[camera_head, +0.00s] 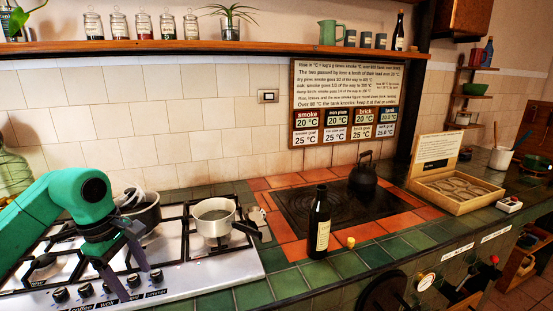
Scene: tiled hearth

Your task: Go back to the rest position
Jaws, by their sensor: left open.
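My left arm comes in from the left edge, green with a dark gripper (138,285). The gripper points down over the front left of the white gas stove (215,268), near its knobs. Its two fingers are spread apart with nothing between them. Whether the fingertips touch the stove I cannot tell. My right gripper is not in view.
On the stove stand a dark pot (145,214), partly behind my arm, and a light saucepan (213,218). A dark bottle (319,228) stands upright on the green tiles beside a small yellow cap (351,242). A black kettle (363,178) sits on the hearth plate (310,207).

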